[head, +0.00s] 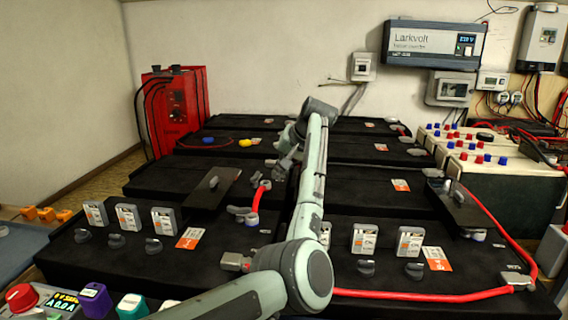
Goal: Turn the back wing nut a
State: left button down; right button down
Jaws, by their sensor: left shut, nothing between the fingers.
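Several black batteries (150,180) stand in rows. Small grey terminals and wing nuts sit on them, such as one grey terminal (241,213) at the lower end of a short red cable (257,200). I cannot tell which one is the back wing nut a. My left gripper (281,174) points down over the middle rows, close to the upper end of that short cable. It is shut and holds nothing. It and my arm hide part of the battery tops, so I cannot tell whether it touches anything. My right gripper is not in view.
A red charger (178,108) stands at the back left. Grey-white batteries (500,172) with red and blue caps are at the right. A black plate (213,188) lies left of my gripper. A long red cable (430,294) runs along the front right. White tags (128,217) stand upright in front.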

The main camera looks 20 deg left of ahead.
aim_at(256, 179)
pick_arm(q)
jog(key=x, duration=0.4)
jog(key=shift+s+a+r, duration=0.1)
jog(key=shift+a, duration=0.5)
jog(key=shift+s+a+r, duration=0.1)
jog(key=shift+a, duration=1.15)
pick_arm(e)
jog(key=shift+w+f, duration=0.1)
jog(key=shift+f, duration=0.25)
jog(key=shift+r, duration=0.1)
